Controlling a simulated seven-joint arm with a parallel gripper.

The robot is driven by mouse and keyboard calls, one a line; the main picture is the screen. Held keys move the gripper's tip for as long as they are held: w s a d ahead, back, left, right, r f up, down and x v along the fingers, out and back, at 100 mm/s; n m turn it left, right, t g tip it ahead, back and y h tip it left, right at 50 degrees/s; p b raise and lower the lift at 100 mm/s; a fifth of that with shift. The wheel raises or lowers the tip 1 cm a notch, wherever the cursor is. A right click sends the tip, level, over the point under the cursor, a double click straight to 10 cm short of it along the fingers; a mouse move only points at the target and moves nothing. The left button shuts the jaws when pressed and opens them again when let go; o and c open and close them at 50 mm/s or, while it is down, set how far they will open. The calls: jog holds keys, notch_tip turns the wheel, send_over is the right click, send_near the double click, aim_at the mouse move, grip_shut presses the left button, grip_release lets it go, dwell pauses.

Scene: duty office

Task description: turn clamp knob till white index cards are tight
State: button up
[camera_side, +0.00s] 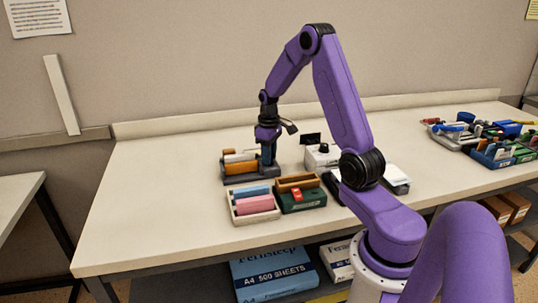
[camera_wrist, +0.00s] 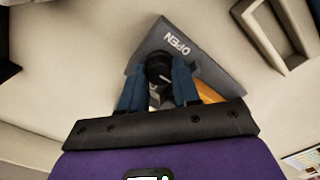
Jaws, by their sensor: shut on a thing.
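A dark grey clamp (camera_wrist: 215,62) marked OPEN lies under my gripper in the wrist view. Its round black knob (camera_wrist: 158,68) has a pale mark on its face. My gripper (camera_wrist: 157,76) is shut on the knob, one blue finger on each side. In the side view my gripper (camera_side: 267,158) points down at the right end of the clamp (camera_side: 245,178). An orange piece (camera_side: 240,168) and a whitish piece (camera_side: 238,157) sit in the clamp. I cannot tell whether the whitish piece is the index cards or how tightly it is held.
A tray (camera_side: 235,217) with pink and blue blocks and a green box (camera_side: 303,205) stand in front of the clamp. A white device (camera_side: 318,164) is to the right. Tool-filled bins (camera_side: 490,158) stand far right. The table's left part is clear.

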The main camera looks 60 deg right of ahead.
dwell(0.4)
jog(key=o, duration=1.1)
jog(key=shift+c, duration=0.2)
jog(key=shift+a, duration=0.1)
jog(key=shift+d+r, duration=0.15)
jog(key=shift+r, duration=1.9)
jog(key=shift+d+r, duration=0.1)
jog(key=shift+r, duration=1.9)
